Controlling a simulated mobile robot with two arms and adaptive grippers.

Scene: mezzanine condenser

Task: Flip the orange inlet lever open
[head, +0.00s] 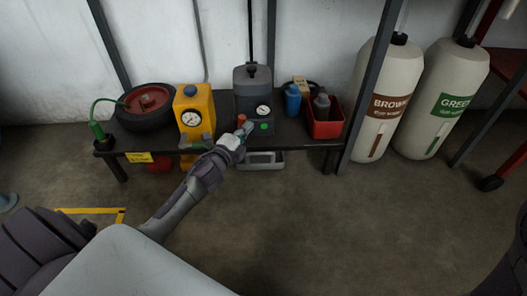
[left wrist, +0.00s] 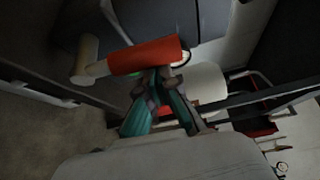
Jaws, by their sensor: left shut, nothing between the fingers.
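The orange inlet lever (head: 241,119) is a short orange-red bar on the front of a dark grey machine (head: 252,88) on the low bench. In the left wrist view the lever (left wrist: 145,56) fills the upper middle, lying nearly level with a slight tilt. My left gripper (head: 246,130) is right at the lever in the head view. In the left wrist view its fingertips (left wrist: 160,80) are together just below the lever, with nothing between them. I cannot tell whether they touch it. My right gripper is not in view.
On the bench (head: 306,143) stand a yellow unit with a gauge (head: 194,115), a black reel (head: 146,106), a blue bottle (head: 293,99) and a red bin (head: 325,129). Two large cylinders (head: 386,100) stand behind a dark post at right. The floor in front is clear.

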